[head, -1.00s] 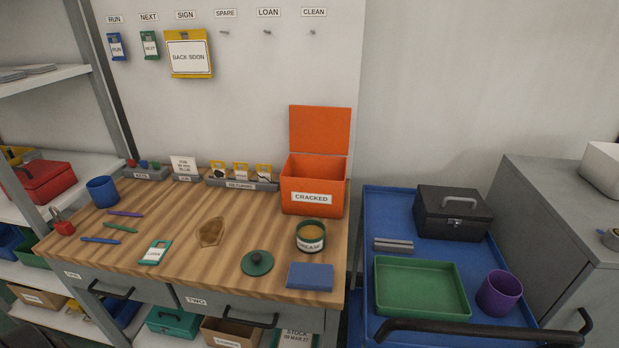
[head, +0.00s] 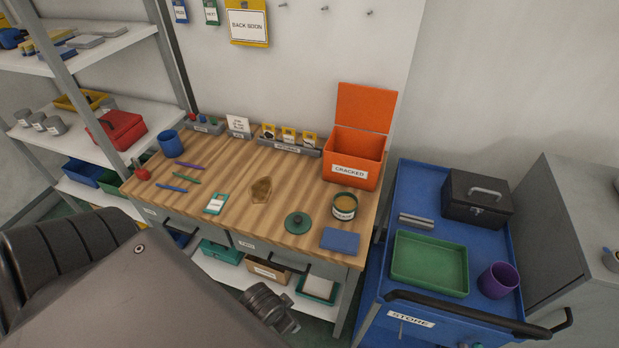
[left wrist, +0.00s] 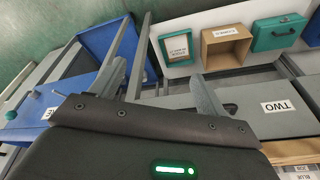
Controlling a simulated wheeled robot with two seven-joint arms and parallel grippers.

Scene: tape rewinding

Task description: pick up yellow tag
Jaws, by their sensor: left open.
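A yellow tag marked BACK SOON (head: 248,22) hangs on the back wall under the cropped top edge. Several smaller yellow-topped cards (head: 288,135) stand in a grey rack (head: 291,148) at the back of the workbench. I cannot tell which one the task means. My left arm comes in at the lower left, in front of the bench and far from every yellow item. In the left wrist view, my left gripper (left wrist: 162,88) has its fingers spread with nothing between them; it faces the bench front and lower shelf. My right gripper is not in view.
The wooden bench (head: 240,220) holds pens, a blue cup (head: 171,143), an amber piece (head: 261,190), a tin (head: 344,206) and an orange open box (head: 354,155). A blue cart (head: 420,220) stands right; shelving stands left. Drawer TWO (left wrist: 272,103) is shut.

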